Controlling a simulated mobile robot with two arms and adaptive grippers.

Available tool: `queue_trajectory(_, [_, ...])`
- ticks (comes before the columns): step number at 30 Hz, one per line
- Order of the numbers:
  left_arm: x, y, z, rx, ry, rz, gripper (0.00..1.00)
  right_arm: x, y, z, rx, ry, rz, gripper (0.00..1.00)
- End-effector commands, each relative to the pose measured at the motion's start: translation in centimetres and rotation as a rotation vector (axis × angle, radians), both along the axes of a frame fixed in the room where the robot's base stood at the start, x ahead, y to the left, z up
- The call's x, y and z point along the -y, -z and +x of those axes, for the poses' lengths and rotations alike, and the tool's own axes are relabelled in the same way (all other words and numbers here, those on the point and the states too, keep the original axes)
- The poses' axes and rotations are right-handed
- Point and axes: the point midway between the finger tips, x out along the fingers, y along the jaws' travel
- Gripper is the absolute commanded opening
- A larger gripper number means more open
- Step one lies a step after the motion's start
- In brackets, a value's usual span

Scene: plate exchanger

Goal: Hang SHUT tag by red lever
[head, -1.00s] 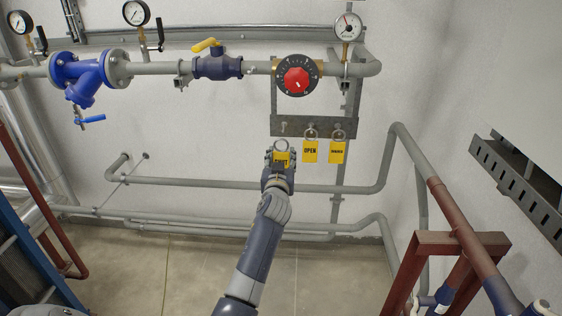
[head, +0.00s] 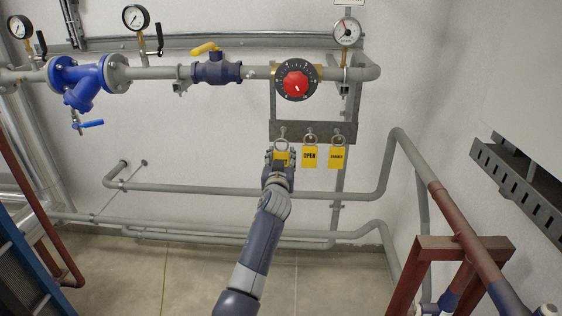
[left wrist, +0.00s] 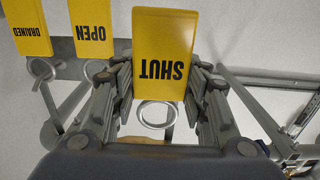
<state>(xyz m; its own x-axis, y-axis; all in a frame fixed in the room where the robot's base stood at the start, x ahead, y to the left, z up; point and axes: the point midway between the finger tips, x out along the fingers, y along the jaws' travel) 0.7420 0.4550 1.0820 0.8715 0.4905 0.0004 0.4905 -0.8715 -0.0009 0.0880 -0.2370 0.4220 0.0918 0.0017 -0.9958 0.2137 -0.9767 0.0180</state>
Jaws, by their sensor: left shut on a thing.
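The yellow SHUT tag (left wrist: 160,50) is between the fingers of my left gripper (left wrist: 160,95), which is shut on it. Its metal ring (left wrist: 157,115) shows clear of the fingers. In the head view the left gripper (head: 280,160) holds the tag (head: 281,158) just below the left end of the grey hook rail (head: 315,132). The ring overlaps the rail's lower edge near the left hook; I cannot tell whether it is on the hook. A red knob (head: 296,85) on a black dial is above the rail. I see no red lever. My right gripper is not in view.
The OPEN tag (head: 309,157) and the DRAINED tag (head: 336,157) hang from the rail just right of my gripper. Grey pipes (head: 250,190) run along the wall below. A yellow-handled valve (head: 216,70) and a blue strainer (head: 85,80) are on the upper pipe.

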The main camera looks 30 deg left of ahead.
Motion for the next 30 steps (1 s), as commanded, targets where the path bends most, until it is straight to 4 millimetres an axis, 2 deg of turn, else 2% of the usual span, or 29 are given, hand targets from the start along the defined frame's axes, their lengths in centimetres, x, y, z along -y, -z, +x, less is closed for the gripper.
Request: queue_trajectory(30, [-1.5,0.0,2.7,0.000,0.000,0.000,0.20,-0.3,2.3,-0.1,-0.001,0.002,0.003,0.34])
